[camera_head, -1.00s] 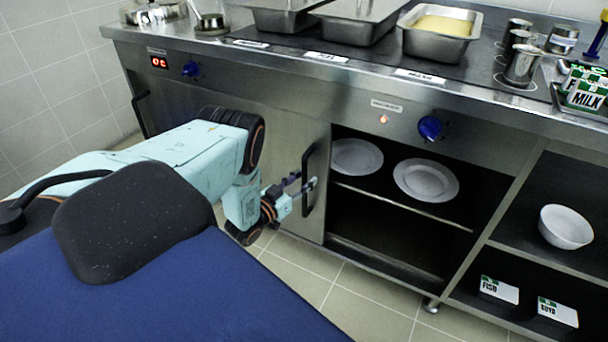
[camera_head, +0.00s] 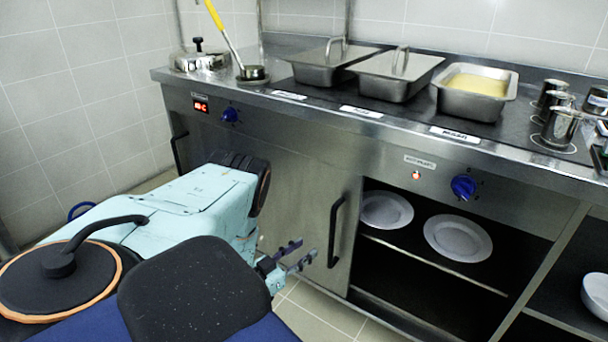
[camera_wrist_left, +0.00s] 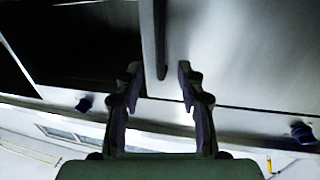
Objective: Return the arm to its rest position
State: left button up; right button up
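My left arm, pale teal, comes in from the left in the head view. My left gripper (camera_head: 296,257) is in front of the cabinet, beside the dark vertical handle (camera_head: 335,231) of the cabinet door (camera_head: 290,215). In the left wrist view the two fingers of the left gripper (camera_wrist_left: 158,85) are spread apart with a gap between them. The handle (camera_wrist_left: 153,40) shows beyond that gap, and no finger is seen closed on it. My right gripper is in neither view.
The cabinet right of the door is open, with two white plates (camera_head: 458,238) on its shelf. The counter above holds lidded pans (camera_head: 395,74), an open pan of yellow food (camera_head: 475,90), a ladle (camera_head: 252,73) and metal cups (camera_head: 561,127). Blue knobs (camera_head: 463,188) stick out in front.

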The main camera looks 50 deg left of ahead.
pick_arm(q)
jog(key=shift+f, duration=0.1)
jog(key=s+d+f+n+g+y, duration=0.15)
jog(key=s+d+f+g, duration=0.25)
jog(key=s+f+g, duration=0.45)
jog(key=s+d+f+n+g+h+p, duration=0.1)
jog(key=s+d+f+g+p, duration=0.25)
jog(key=s+d, duration=0.4)
jog(key=s+d+r+g+h+p, duration=0.2)
jog(key=s+d+r+g, duration=0.3)
jog(key=s+d+r, duration=0.5)
notch_tip(320, 180, up, 7)
jog(key=d+m+g+p, duration=0.1)
jog(key=d+m+p, duration=0.1)
jog(key=d+p, duration=0.1)
jog(key=shift+w+y, duration=0.3)
jog(key=shift+y, duration=0.15)
jog(key=shift+m, duration=0.25)
